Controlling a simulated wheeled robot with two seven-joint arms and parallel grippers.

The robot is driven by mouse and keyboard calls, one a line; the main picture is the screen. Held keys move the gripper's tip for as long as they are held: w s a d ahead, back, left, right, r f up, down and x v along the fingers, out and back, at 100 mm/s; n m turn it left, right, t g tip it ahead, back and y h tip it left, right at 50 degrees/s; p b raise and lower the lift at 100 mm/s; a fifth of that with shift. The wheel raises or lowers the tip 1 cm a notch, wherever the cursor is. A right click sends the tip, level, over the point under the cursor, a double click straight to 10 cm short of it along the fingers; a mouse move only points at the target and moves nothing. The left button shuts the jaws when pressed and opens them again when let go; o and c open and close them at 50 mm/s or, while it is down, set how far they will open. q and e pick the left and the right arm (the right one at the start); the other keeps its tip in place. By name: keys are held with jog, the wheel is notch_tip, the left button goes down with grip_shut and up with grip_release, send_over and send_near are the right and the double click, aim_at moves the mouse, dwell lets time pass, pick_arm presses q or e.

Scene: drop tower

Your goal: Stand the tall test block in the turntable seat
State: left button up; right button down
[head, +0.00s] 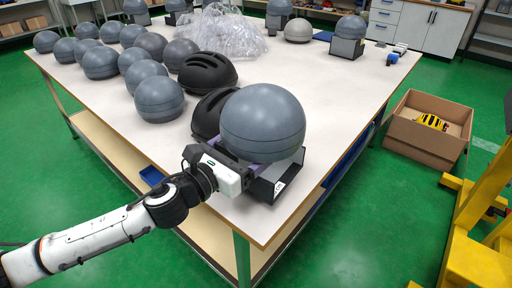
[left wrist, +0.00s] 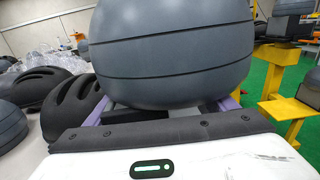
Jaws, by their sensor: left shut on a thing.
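My left gripper (head: 268,160) reaches the near corner of the white table. Its purple fingers show on both sides under a large grey ball (head: 262,122) in the left wrist view (left wrist: 165,103). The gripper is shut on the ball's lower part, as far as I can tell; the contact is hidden. The ball sits on or just above a dark box-shaped stand (head: 285,178) with a white label; I cannot tell if they touch. I cannot make out a tall test block or a turntable seat for certain in either view. My right gripper is not in view.
Two black helmets (head: 207,70) and several grey balls (head: 158,98) crowd the table's left. A clear plastic heap (head: 222,36) lies behind. The table's middle right is free. A cardboard box (head: 428,132) and a yellow frame (head: 478,225) stand on the green floor at right.

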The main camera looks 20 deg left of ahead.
aim_at(259, 159)
pick_arm(q)
notch_tip(259, 159, up, 6)
jog(key=shift+r+p, duration=0.1)
jog(key=shift+p, duration=0.65)
jog(key=shift+y, duration=0.3)
jog(key=s+d+f, duration=0.1)
jog(key=s, duration=0.1)
jog(key=s+d+f, duration=0.1)
jog(key=s+f, duration=0.1)
jog(key=s, duration=0.1)
jog(key=s+d+f, duration=0.1)
jog(key=s, duration=0.1)
jog(key=shift+s+d+f, duration=0.15)
jog(key=shift+s+d, duration=0.1)
jog(key=shift+s, duration=0.1)
jog(key=s+a+f+n+y, duration=0.1)
jog(key=s+a+n+y, duration=0.1)
jog(key=s, duration=0.3)
jog(key=s+a+f+n+t+y, duration=0.1)
jog(key=s+a+f+n+y, duration=0.1)
jog(key=s, duration=0.4)
jog(key=shift+a+f+y+p, duration=0.25)
jog(key=shift+a+y+p, duration=0.15)
jog(key=shift+a+y, duration=0.5)
